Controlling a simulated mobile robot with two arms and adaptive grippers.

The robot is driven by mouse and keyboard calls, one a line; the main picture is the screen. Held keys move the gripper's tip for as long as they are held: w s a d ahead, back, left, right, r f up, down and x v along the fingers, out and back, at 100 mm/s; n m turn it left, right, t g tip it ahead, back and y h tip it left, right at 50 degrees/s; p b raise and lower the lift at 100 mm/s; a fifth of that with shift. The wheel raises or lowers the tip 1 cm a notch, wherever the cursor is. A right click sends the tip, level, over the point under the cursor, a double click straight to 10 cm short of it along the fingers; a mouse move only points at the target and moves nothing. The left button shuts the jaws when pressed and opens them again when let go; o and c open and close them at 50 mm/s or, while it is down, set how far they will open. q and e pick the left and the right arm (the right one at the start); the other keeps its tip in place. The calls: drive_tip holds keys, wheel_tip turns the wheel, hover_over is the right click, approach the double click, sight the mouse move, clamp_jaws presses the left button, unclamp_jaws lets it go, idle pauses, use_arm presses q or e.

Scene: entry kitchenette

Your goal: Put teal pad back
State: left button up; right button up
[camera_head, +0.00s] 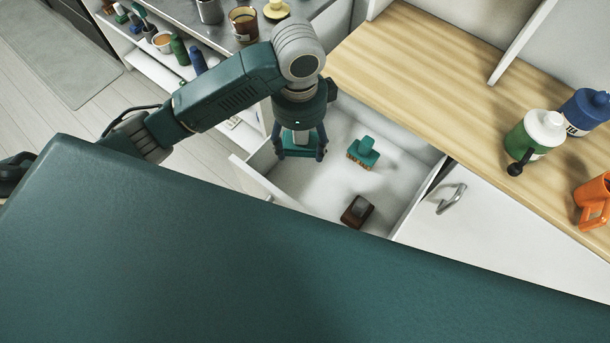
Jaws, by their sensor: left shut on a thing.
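My left gripper (301,154) points down over the left part of an open white drawer (313,191). It is shut on a teal piece (298,147), which looks like the teal pad. The fingers and wrist hide part of it, and I cannot tell whether it touches the drawer floor. A teal brush with tan bristles (363,152) lies in the drawer to the right of the gripper. A dark brown brush or block (357,211) lies nearer the drawer's front. My right gripper is not in view.
A wooden counter (420,75) borders the drawer at the right, with a green and white bottle (535,136), a blue container (588,110) and an orange mug (594,200). Shelves with bottles and jars (179,50) stand at the upper left. The drawer's middle floor is clear.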

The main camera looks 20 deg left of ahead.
use_arm(q)
drive_tip(key=shift+w+d+m, duration=0.5)
drive_tip(key=shift+w+m, duration=0.05)
drive_tip(key=shift+m, duration=0.55)
hover_over(306, 182)
wheel_tip(306, 182, down, 15)
drive_tip(key=shift+s+r, duration=0.1)
drive_tip(key=shift+r, duration=0.1)
drive_tip(key=shift+f, duration=0.7)
wheel_tip(306, 182, down, 4)
drive_tip(key=shift+r, duration=0.1)
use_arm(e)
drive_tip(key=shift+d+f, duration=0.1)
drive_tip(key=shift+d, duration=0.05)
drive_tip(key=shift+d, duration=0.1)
use_arm(q)
drive_tip(key=o, duration=2)
drive_tip(key=shift+f, duration=0.2)
